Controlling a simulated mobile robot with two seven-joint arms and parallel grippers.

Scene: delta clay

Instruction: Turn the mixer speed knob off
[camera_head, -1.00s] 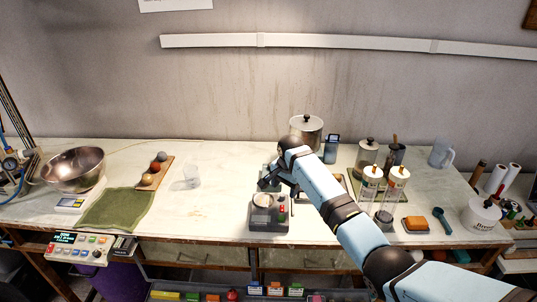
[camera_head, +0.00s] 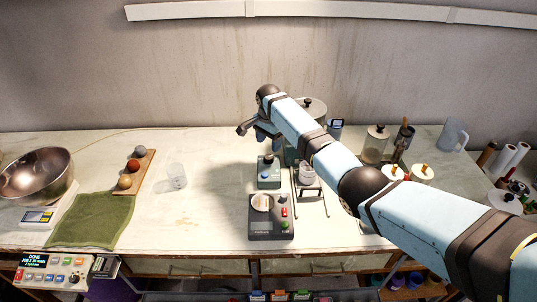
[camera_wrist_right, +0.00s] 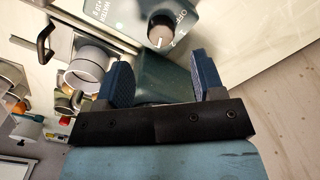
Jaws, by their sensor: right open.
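I cannot tell surely which label the pointer meets. My right gripper (camera_wrist_right: 160,76) is open and empty, its blue fingers apart from the knob. In the head view the right gripper (camera_head: 262,136) hangs above and behind the mixer, partly hidden by its own wrist. My left gripper is not in view.
A clear beaker (camera_head: 176,176) stands left, with bare bench between.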

